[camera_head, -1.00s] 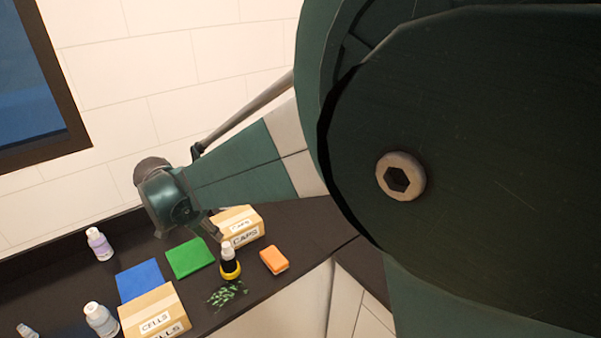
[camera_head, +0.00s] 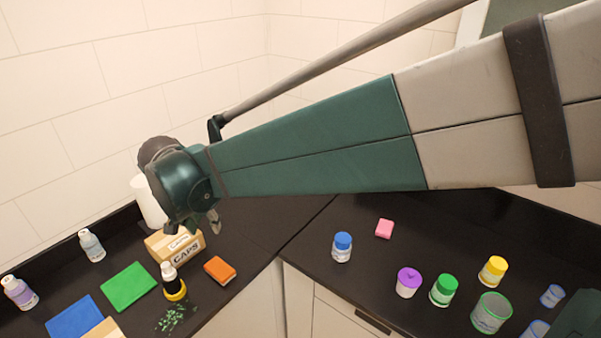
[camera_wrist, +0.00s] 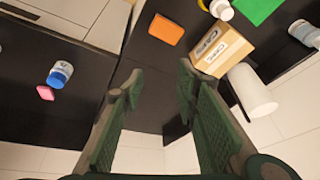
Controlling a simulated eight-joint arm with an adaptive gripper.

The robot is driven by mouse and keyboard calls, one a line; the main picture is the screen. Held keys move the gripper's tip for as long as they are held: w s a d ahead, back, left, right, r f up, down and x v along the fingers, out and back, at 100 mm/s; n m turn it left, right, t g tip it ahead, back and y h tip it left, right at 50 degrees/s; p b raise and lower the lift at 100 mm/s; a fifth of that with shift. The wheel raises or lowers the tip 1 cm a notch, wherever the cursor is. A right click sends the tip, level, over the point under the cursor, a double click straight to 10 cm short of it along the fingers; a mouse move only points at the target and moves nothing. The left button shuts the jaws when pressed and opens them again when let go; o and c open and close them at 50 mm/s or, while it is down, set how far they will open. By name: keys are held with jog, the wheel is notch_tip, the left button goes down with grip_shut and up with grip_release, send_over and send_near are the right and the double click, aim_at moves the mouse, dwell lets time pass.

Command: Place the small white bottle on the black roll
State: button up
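My gripper (camera_wrist: 159,76) is open and empty, its fingers spread above the bench corner; in the head view it hangs (camera_head: 205,221) beside the CAPS box. A white-capped, pale bottle (camera_head: 91,245) stands at the back left, also seen at right in the wrist view (camera_wrist: 303,32). A white bottle with a purple label (camera_head: 18,291) stands at far left. I cannot pick out a clearly black roll.
The CAPS box (camera_head: 172,246), a white cylinder (camera_head: 148,204), an orange block (camera_head: 220,270), a green mat (camera_head: 128,287) and a blue mat (camera_head: 75,317) crowd the left bench. A blue-capped jar (camera_head: 342,248), a pink block (camera_head: 384,229) and several jars stand on the right bench.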

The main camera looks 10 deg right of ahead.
jog(key=s+d+r+n, duration=0.1)
jog(key=s+d+r, duration=0.15)
jog(key=d, duration=0.85)
jog(key=s+d+r+n, duration=0.1)
jog(key=s+d+r, duration=0.15)
jog(key=d, duration=0.85)
jog(key=s+d+f+n+t, duration=0.1)
jog(key=s+d+f+t, duration=0.1)
jog(key=s+d, duration=1.2)
jog(key=shift+d+f+t, duration=0.4)
jog(key=shift+d+f, duration=0.15)
jog(key=shift+d, duration=1.2)
